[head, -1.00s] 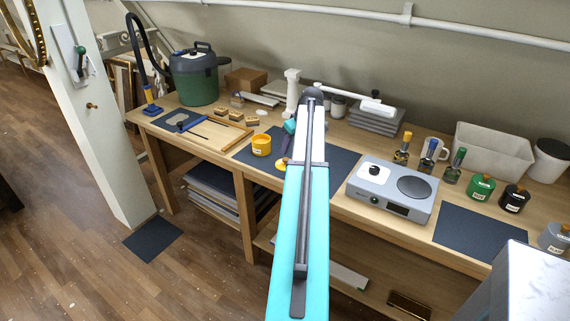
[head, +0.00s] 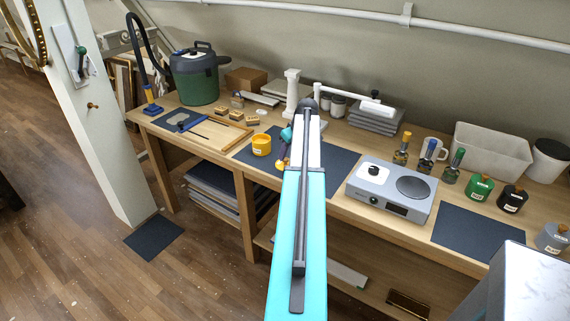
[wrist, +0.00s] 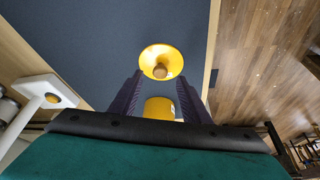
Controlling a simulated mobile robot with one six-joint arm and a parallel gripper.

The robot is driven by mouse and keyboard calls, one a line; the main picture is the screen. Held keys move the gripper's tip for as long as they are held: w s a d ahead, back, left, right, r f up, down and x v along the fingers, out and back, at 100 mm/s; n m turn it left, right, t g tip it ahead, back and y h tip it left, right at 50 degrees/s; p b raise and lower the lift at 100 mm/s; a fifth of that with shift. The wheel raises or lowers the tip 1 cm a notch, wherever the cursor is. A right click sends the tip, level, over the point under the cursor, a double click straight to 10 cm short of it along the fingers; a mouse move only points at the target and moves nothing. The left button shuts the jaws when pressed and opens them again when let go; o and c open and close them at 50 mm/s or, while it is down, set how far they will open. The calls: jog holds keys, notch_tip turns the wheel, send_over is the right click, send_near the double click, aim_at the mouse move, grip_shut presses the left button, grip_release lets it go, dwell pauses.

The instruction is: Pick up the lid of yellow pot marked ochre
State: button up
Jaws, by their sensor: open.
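The yellow pot (head: 261,146) stands on the dark mat, left of my arm in the head view. Its side also shows between my fingers in the wrist view (wrist: 158,106), partly hidden by the gripper body. The yellow lid (wrist: 161,58) with a brown knob lies apart from the pot, on the mat. In the head view the lid (head: 281,164) is partly hidden by my arm. My gripper (wrist: 160,76) is open and empty. Its two dark fingers point toward the lid, with the knob appearing between the fingertips. I cannot tell the remaining distance.
A white lamp (head: 345,92) and a white column (head: 291,92) stand behind my arm. A grey hotplate (head: 391,190) is to the right. The front mat (head: 478,232) at right is bare.

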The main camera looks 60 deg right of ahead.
aim_at(286, 159)
jog(key=shift+p+x, duration=0.6)
jog(key=shift+x, duration=1.25)
grip_shut()
